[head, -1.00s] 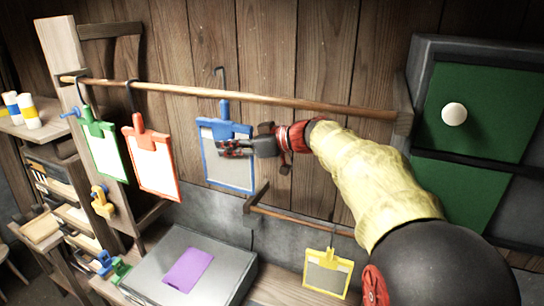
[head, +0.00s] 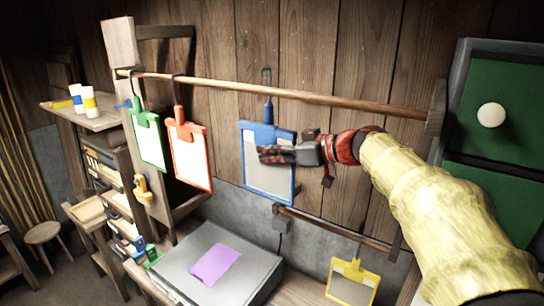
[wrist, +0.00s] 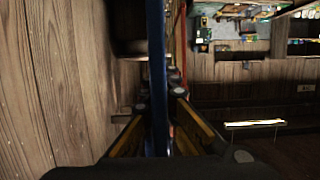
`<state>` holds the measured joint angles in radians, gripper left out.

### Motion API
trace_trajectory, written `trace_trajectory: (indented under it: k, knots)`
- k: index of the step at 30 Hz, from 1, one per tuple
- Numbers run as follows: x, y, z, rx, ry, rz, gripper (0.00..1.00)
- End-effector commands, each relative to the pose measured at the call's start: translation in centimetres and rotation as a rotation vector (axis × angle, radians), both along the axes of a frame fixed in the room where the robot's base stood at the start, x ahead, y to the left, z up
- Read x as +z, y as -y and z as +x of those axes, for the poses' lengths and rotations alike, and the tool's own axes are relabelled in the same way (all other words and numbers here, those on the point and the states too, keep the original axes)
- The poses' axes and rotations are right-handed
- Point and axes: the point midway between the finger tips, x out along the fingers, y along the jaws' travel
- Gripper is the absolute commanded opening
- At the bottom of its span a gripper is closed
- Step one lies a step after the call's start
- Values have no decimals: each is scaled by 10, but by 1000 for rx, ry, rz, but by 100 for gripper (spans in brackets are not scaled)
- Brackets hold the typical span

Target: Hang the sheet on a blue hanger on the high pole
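The blue hanger (head: 244,160) is a blue-framed board with a pale grey sheet (head: 265,180) in it. It hangs nearly upright below the high pole (head: 340,101), in front of the plank wall. Its thin dark hook (head: 266,73) rises above the pole; I cannot tell whether it rests on it. My gripper (head: 276,154) reaches in from the right and is shut on the hanger's right side. In the wrist view the blue hanger (wrist: 157,60) shows edge-on between my gripper's fingers (wrist: 160,105).
A green hanger (head: 149,140) and a red hanger (head: 190,155) hang left on the high pole. A yellow hanger (head: 352,284) hangs from a short low pole (head: 335,228). A purple sheet (head: 214,265) lies on a grey box (head: 180,275). Green panels (head: 500,85) stand at right.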

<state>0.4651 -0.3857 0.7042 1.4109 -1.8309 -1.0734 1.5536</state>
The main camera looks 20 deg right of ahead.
Motion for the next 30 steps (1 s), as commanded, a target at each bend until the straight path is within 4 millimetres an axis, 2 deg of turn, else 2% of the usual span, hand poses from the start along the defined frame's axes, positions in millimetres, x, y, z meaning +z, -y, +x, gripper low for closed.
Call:
trace_trajectory:
  k: [24,30]
  knots:
    - [-2,-47,-35,1,2,-1,0]
    - [-10,-46,-34,0,0,0,0]
